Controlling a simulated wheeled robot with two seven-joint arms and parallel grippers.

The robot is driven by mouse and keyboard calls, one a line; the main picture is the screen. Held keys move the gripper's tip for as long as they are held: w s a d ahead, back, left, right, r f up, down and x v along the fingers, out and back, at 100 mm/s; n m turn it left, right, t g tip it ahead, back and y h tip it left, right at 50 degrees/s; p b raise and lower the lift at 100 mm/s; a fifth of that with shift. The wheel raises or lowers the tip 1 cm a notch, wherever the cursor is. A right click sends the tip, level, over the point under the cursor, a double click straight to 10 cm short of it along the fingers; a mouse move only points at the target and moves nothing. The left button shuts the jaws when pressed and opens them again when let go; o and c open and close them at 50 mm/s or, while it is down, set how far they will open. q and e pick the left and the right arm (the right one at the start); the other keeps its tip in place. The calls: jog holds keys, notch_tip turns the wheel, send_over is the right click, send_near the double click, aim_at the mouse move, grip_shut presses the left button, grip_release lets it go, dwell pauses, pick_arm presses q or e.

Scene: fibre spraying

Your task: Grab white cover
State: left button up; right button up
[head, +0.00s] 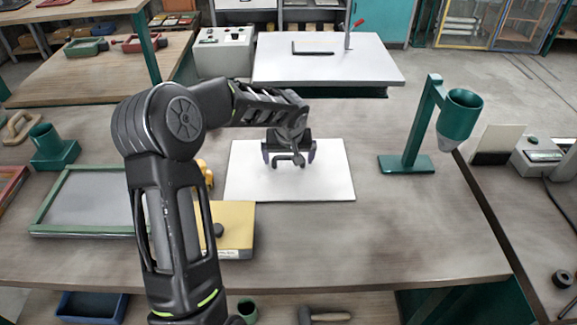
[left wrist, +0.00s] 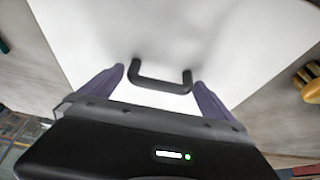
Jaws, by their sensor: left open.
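The white cover (head: 325,181) is a flat white board lying on the wooden table in the head view. It fills most of the left wrist view (left wrist: 105,40). A dark U-shaped handle (left wrist: 160,84) stands on it. My left gripper (head: 289,157) is over the cover at the handle. In the left wrist view its two purple fingers (left wrist: 158,82) are spread, one on each side of the handle. Whether they touch the handle is not clear. The handle is partly hidden by the gripper in the head view. My right gripper is not in view.
A yellow box (head: 238,220) and a green-framed screen (head: 85,212) lie left of the cover, partly behind my left arm. A green funnel stand (head: 407,163) is on the right. A white-topped machine (head: 325,65) stands behind. Table between cover and stand is clear.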

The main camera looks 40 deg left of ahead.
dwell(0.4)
pick_arm(q)
jog(key=c, duration=1.6)
